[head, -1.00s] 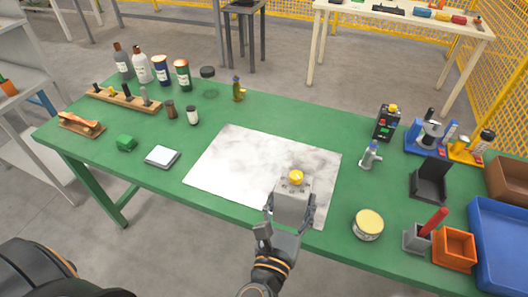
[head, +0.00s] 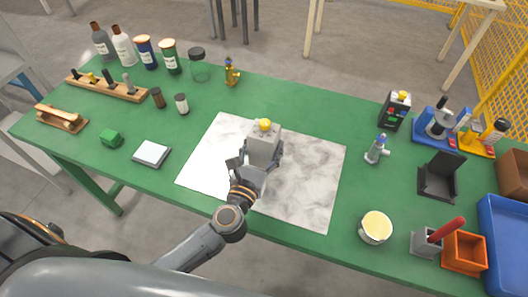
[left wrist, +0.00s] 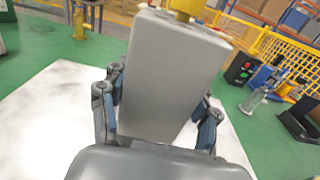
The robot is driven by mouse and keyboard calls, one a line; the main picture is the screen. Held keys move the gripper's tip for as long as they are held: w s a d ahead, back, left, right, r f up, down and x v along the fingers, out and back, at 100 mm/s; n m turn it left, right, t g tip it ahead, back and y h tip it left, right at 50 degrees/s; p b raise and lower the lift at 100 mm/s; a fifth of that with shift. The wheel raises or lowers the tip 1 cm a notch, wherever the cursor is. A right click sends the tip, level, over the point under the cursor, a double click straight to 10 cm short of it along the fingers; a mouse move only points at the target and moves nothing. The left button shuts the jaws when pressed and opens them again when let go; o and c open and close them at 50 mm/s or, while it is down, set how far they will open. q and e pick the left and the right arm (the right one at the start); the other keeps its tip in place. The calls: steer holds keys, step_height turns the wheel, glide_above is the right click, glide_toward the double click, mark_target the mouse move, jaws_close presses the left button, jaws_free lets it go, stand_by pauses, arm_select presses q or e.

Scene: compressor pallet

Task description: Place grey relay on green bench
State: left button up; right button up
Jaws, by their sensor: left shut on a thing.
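The grey relay (head: 264,145) is a grey block with a yellow knob on top. My left gripper (head: 257,165) is shut on it and holds it upright over the marble-patterned sheet. In the left wrist view the relay (left wrist: 170,75) fills the middle, between the two fingers of the gripper (left wrist: 158,115). I cannot tell how far its base is above the sheet. The green bench (head: 215,102) spreads under everything. My right gripper is not in view.
The white marbled sheet (head: 305,190) covers the bench's middle. A round tin (head: 375,228), a small grey valve-like part (head: 377,149) and a black control box (head: 395,110) stand to the right. A green block (head: 110,138) and a white-topped pad (head: 152,153) lie left. Bare bench shows between them.

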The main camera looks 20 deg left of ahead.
arm_select(q)
steer(key=shift+w+a+f, duration=0.15)
steer(key=shift+w+f, duration=0.5)
steer(key=shift+f, duration=0.1)
steer(key=shift+w+a+f, duration=0.1)
steer(key=shift+w+f, duration=0.1)
steer(key=shift+f, duration=0.05)
steer(key=f, duration=0.1)
steer(key=f+b, duration=0.2)
steer(key=shift+w+a+f, duration=0.1)
steer(key=shift+w+f, duration=0.15)
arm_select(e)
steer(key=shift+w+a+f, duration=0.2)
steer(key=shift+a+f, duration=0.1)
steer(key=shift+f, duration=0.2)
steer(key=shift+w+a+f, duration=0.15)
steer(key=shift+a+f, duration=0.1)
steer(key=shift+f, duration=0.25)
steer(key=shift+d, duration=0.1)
arm_select(q)
steer(key=shift+f, duration=0.25)
steer(key=o, duration=1.4)
steer(key=shift+o, duration=0.2)
steer(key=shift+s, duration=0.1)
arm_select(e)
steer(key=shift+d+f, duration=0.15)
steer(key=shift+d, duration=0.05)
arm_select(q)
steer(key=shift+r, duration=0.15)
